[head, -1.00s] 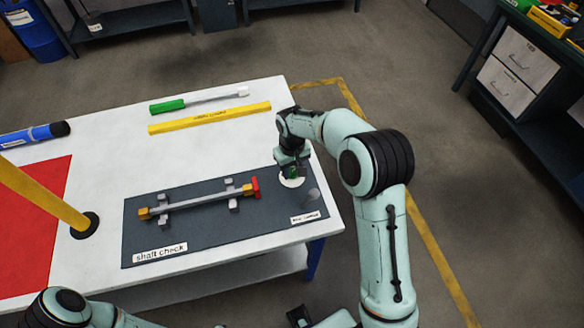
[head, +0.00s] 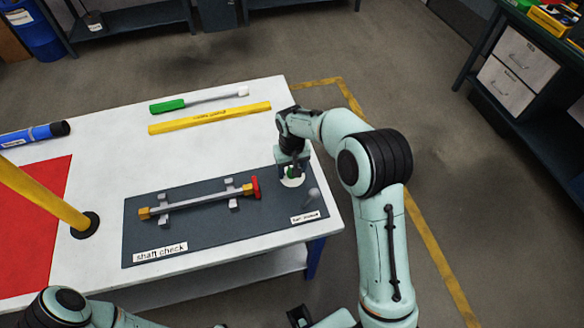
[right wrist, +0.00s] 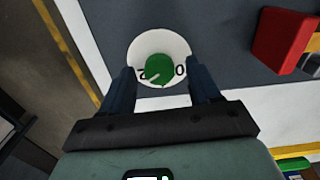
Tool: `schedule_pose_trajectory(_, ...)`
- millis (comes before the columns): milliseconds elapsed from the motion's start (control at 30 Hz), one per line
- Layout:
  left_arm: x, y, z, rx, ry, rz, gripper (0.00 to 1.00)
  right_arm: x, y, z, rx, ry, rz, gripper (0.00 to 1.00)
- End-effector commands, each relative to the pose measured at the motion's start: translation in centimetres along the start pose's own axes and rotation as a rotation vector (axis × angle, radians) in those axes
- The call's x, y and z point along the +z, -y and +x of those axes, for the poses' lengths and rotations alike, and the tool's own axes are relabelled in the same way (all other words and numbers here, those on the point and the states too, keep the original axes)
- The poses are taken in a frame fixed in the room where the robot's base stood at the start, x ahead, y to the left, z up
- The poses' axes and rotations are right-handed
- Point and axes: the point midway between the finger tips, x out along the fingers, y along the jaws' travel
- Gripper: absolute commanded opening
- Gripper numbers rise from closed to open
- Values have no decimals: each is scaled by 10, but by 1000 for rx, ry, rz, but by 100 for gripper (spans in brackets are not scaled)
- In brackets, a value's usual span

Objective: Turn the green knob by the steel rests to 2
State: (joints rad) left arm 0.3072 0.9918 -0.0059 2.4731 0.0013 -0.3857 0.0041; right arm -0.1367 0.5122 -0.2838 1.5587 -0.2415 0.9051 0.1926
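The green knob (right wrist: 158,68) sits on a round white dial (right wrist: 158,36), with a 2 to its left and a 0 to its right in the right wrist view. Its pale pointer line slants toward the 2. In the head view the dial (head: 293,183) is on the dark mat, right of the steel rests (head: 234,203), which hold a shaft. My right gripper (right wrist: 161,88) is over the knob, with one finger on each side and gaps visible between fingers and knob; it looks open.
A yellow bar (head: 210,117) and green-handled tool (head: 168,106) lie at the back. The table edge is near.

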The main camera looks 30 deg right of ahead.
Motion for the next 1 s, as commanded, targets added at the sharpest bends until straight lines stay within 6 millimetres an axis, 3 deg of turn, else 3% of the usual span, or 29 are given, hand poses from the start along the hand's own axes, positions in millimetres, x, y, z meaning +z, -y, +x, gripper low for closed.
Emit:
schedule_pose_trajectory(367, 0, 0, -1, 0, 0, 0, 0, 0, 0, -8, 1, 0, -2, 61)
schedule_pose_trajectory(800, -4, -5, -11, 2, -6, 2, 0, -1, 0, -100, -1, -5, -1, 61)
schedule_pose_trajectory(1000, -5, -7, -15, 3, -8, 3, 0, 0, 0, -127, -1, -2, -2, 61)
